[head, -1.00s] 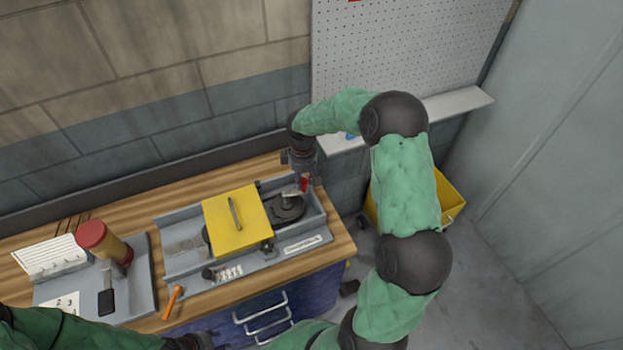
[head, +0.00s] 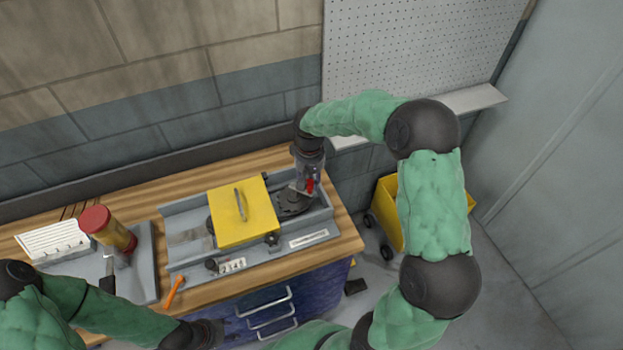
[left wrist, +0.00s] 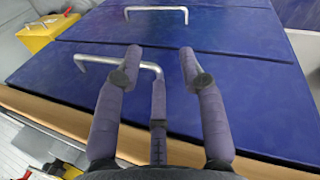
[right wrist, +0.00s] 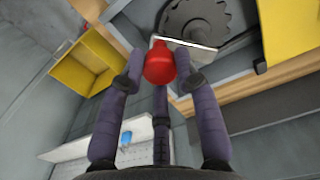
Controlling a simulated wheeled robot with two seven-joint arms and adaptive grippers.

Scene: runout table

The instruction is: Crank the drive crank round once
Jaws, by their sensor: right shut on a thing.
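The drive crank has a red knob (head: 310,186) on a flat metal arm (right wrist: 188,45), above a dark toothed wheel (head: 292,203) at the right end of the grey runout tray (head: 327,215). My right gripper (head: 309,182) comes down from above and is shut on the red knob, which also shows between its fingers in the right wrist view (right wrist: 159,66). The toothed wheel shows behind it there (right wrist: 195,18). My left gripper (left wrist: 158,65) is open and empty, in front of the blue drawers (left wrist: 230,90) below the bench top.
A yellow cover (head: 230,222) with a handle sits over the tray's middle. An orange tool (head: 173,291) lies at the bench's front edge. A yellow bin (head: 388,212) stands on the floor at the right.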

